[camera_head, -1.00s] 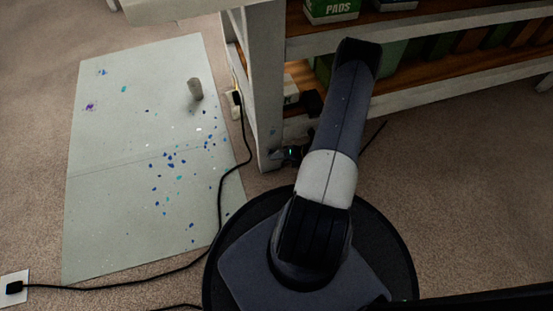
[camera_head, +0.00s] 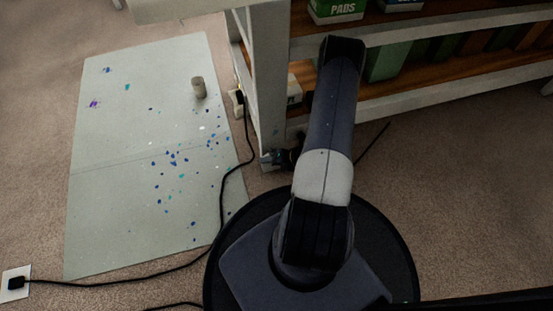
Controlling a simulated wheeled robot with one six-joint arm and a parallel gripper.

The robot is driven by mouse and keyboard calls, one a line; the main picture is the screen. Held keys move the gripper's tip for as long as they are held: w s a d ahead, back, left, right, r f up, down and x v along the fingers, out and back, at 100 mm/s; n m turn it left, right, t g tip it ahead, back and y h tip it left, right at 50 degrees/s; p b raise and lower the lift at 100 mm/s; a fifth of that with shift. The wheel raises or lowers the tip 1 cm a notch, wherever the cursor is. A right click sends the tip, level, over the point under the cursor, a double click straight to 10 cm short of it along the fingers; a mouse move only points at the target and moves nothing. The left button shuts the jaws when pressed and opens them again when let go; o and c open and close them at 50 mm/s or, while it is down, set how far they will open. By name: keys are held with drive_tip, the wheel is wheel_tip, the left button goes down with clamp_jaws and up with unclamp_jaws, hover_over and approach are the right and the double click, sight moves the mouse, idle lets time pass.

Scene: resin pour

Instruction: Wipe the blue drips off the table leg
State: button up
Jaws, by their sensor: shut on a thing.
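The white table leg (camera_head: 268,90) stands upright left of my arm, its foot on the carpet. A faint bluish mark (camera_head: 277,132) shows low on its face; I cannot make out separate drips. My gripper (camera_head: 274,158) is low, at the foot of the leg, seemingly against or just in front of it. It is shut on a small pale-grey thing (camera_head: 267,159), too small to identify. My wrist and the gripper hide part of the leg's right side near the floor.
A pale sheet (camera_head: 110,220) with blue and teal spots covers the floor at left, with a grey cup (camera_head: 199,88) standing on it. A black cable (camera_head: 224,190) runs past the leg. Shelves (camera_head: 440,85) with boxes are behind my arm.

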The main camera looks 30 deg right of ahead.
drive_tip(key=shift+w+a, duration=0.1)
drive_tip(key=shift+a, duration=0.45)
